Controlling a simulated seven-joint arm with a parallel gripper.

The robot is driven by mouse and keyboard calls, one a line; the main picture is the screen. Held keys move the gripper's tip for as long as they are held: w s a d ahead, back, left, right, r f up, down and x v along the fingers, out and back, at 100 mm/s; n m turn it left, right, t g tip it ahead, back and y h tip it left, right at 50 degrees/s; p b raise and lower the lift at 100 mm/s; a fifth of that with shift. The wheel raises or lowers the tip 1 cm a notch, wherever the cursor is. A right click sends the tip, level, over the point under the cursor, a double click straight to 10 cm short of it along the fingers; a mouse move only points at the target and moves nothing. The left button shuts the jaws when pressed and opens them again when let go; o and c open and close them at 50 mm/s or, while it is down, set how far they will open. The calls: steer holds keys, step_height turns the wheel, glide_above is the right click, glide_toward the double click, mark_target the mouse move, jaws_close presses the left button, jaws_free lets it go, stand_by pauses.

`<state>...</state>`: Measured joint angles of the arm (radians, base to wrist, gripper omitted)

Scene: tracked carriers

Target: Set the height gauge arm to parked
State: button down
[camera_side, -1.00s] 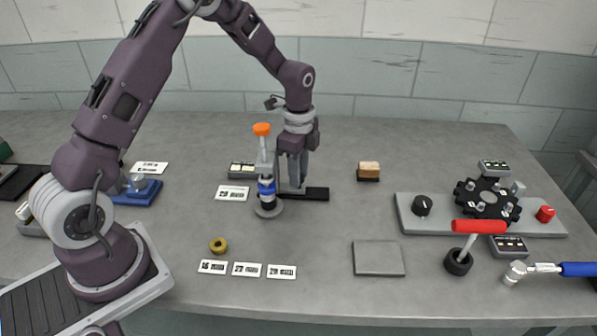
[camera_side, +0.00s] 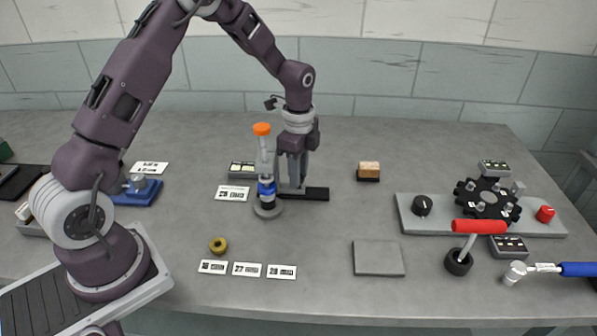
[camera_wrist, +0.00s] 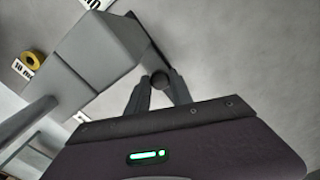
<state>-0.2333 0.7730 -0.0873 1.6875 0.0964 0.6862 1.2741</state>
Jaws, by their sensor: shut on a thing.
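My gripper (camera_side: 297,178) points down beside the stand with an orange cap (camera_side: 262,129), grey column, blue band (camera_side: 266,188) and round base (camera_side: 269,210). A black bar (camera_side: 315,194) lies at the fingertips, to the right of that stand. In the wrist view, the fingers of my gripper (camera_wrist: 159,86) close on a small dark round knob (camera_wrist: 161,79). A large grey block-like part (camera_wrist: 102,48) stands just beside it. I cannot tell from these views which part is the height gauge arm or where its parked setting lies.
A yellow ring (camera_side: 218,245) and several number labels (camera_side: 247,269) lie in front. A flat grey plate (camera_side: 378,258), a red-handled tool (camera_side: 478,227) and a grey panel with a black toothed wheel (camera_side: 487,199) are to the right.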

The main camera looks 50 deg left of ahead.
steer(key=w+d, duration=0.8)
steer(key=shift+w+d+r, duration=0.1)
steer(key=c, duration=1.3)
jaws_free()
steer(key=shift+o, duration=0.9)
